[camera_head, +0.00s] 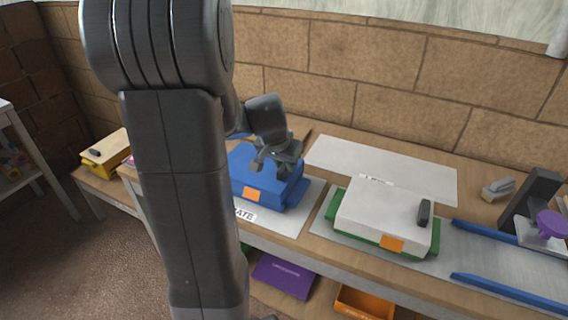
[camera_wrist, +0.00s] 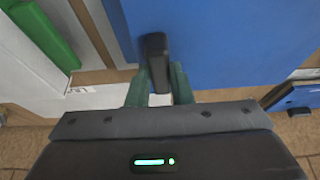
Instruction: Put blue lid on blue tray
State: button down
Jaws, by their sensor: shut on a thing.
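The blue lid (camera_head: 250,165) is a flat blue box with an orange label on its front, right of my arm in the head view. In the wrist view, the lid (camera_wrist: 230,40) fills the upper part, with a dark handle (camera_wrist: 154,50) between my fingers. My gripper (camera_head: 270,166) is shut on that handle; it also shows in the wrist view (camera_wrist: 162,70). The blue tray (camera_head: 299,188) shows under the lid's right side, on a grey mat. The lid looks on or just above it; I cannot tell whether it rests flush. My arm hides the left part.
A white lid (camera_head: 385,212) with a dark handle sits on a green tray (camera_head: 337,238) to the right. Blue rails (camera_head: 510,292) and a purple knob (camera_head: 550,224) stand farther right. A yellow box (camera_head: 105,150) is at left. A brick wall (camera_head: 400,80) runs behind.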

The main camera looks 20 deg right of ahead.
jog(key=shift+f, duration=0.25)
jog(key=c, duration=1.2)
grip_release()
jog(key=shift+r, duration=0.1)
jog(key=v, duration=1.3)
jog(key=shift+s+a+r+p, duration=0.15)
jog(key=shift+s+r+p, duration=0.05)
jog(key=shift+r+p, duration=0.1)
jog(key=shift+f, duration=0.1)
jog(key=x, duration=1.3)
jog(key=shift+w+f+b, duration=0.2)
jog(key=shift+f+b, duration=0.1)
jog(key=shift+b, duration=0.1)
jog(key=shift+r, duration=0.15)
